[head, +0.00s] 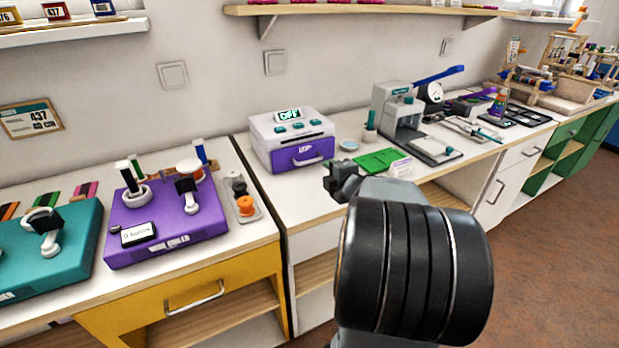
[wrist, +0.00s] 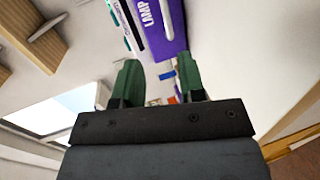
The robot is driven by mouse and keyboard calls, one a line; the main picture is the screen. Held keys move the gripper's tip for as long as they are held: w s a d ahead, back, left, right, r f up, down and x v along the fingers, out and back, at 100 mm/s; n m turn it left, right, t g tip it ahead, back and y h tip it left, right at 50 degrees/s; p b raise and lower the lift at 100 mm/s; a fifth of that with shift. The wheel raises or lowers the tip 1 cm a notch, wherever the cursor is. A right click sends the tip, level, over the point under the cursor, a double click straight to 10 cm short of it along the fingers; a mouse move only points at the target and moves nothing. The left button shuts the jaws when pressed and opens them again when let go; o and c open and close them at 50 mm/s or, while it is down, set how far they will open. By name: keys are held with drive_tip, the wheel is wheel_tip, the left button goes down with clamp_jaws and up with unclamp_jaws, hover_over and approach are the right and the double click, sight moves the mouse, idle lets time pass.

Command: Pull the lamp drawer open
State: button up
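The lamp drawer (head: 290,158) is the purple front of a white box (head: 268,133) on the counter, and it looks closed. It has a pale bar handle (head: 310,161). In the wrist view the purple drawer front (wrist: 155,38) with its lettering is at the top centre, and a pale handle (wrist: 168,14) shows on it. My gripper (head: 337,180) is in front of and to the right of the box in the head view, apart from the drawer. In the wrist view my gripper (wrist: 158,62) has its two green fingers apart, with nothing held between them.
A green mat (head: 376,160) and a small dish (head: 349,145) lie right of the box. A grey press machine (head: 397,108) stands farther right. A purple board (head: 165,222) with fittings is on the left counter. A wall shelf (head: 350,9) hangs above. Counter in front of the box is clear.

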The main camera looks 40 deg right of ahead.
sight(311, 162)
drive_tip(key=shift+d+f+n+y, duration=0.2)
drive_tip(key=shift+f+n+y, duration=0.15)
drive_tip(key=shift+f, duration=0.3)
drive_tip(key=shift+w+f+n+b, duration=0.15)
drive_tip(key=shift+n+b, duration=0.1)
drive_tip(key=shift+b, duration=0.05)
drive_tip(key=x, duration=0.4)
drive_tip(key=b+x, duration=0.1)
drive_tip(key=x, duration=0.3)
drive_tip(key=b+x, duration=0.1)
drive_tip(key=x, duration=0.4)
drive_tip(key=shift+w+r, duration=0.1)
drive_tip(key=shift+r, duration=0.25)
clamp_jaws()
